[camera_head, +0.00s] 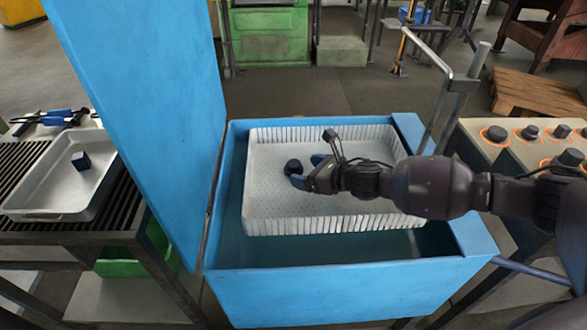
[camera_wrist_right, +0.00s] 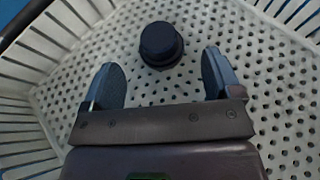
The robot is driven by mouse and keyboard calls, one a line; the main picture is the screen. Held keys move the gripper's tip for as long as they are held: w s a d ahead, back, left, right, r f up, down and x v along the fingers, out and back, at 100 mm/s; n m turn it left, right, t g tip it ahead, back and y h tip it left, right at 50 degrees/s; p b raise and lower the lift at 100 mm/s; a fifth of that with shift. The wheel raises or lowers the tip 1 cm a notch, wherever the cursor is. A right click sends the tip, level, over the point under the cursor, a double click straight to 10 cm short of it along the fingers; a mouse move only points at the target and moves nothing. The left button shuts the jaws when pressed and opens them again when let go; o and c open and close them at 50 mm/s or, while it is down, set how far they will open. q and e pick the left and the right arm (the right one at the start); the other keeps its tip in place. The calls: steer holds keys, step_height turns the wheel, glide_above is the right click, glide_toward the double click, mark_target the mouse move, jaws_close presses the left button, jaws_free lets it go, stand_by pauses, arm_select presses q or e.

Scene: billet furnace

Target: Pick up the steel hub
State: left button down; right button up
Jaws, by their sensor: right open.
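The steel hub (camera_head: 293,167) is a small dark round piece with a wider flange. It sits in the white perforated basket (camera_head: 262,190), inside the blue open-topped box. In the right wrist view the hub (camera_wrist_right: 160,44) lies just beyond the fingertips, centred between them, with no finger touching it. My right gripper (camera_head: 307,172) reaches in from the right over the basket. Its two fingers (camera_wrist_right: 162,75) are apart with nothing between them. My left gripper does not show in either view.
The blue box (camera_head: 330,290) has its tall lid (camera_head: 140,90) raised on the left. Several dark parts stand on the right bench (camera_head: 510,150). The rest of the basket floor is clear.

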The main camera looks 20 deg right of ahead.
mark_target(300, 168)
steer(key=x, duration=0.3)
steer(key=shift+w+a+r+b, duration=0.15)
steer(key=shift+w+a+b, duration=0.05)
steer(key=shift+w+b, duration=0.2)
steer(key=shift+w+a, duration=0.25)
steer(key=shift+w, duration=0.15)
steer(key=c, duration=0.8)
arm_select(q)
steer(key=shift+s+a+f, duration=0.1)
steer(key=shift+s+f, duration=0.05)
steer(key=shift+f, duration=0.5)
arm_select(e)
steer(key=c, duration=0.5)
steer(key=shift+r, duration=0.1)
